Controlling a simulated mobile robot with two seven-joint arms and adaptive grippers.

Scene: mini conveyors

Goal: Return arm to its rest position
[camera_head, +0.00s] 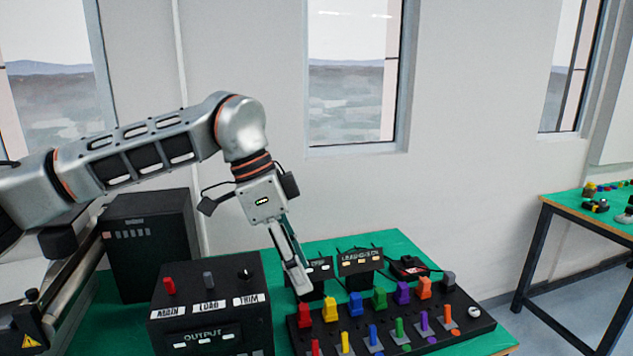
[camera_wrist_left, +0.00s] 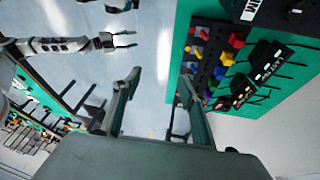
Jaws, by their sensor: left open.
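My left gripper (camera_head: 299,284) points down over the black peg board (camera_head: 390,330), near its back left corner. In the left wrist view its two fingers (camera_wrist_left: 160,78) are spread wide with nothing between them. I cannot tell whether a fingertip touches the board or a small black box behind it. My left arm reaches in from the left with its elbow raised. In the left wrist view, an arm that looks like my right one ends in a small gripper (camera_wrist_left: 118,40); its jaws are too small to judge.
A black control box labelled OUTPUT (camera_head: 210,305) stands left of the gripper, with a taller black box (camera_head: 150,245) behind it. A labelled display box (camera_head: 360,261) stands behind the colourful pegs. The green table (camera_head: 320,246) sits against the wall; open air lies above it.

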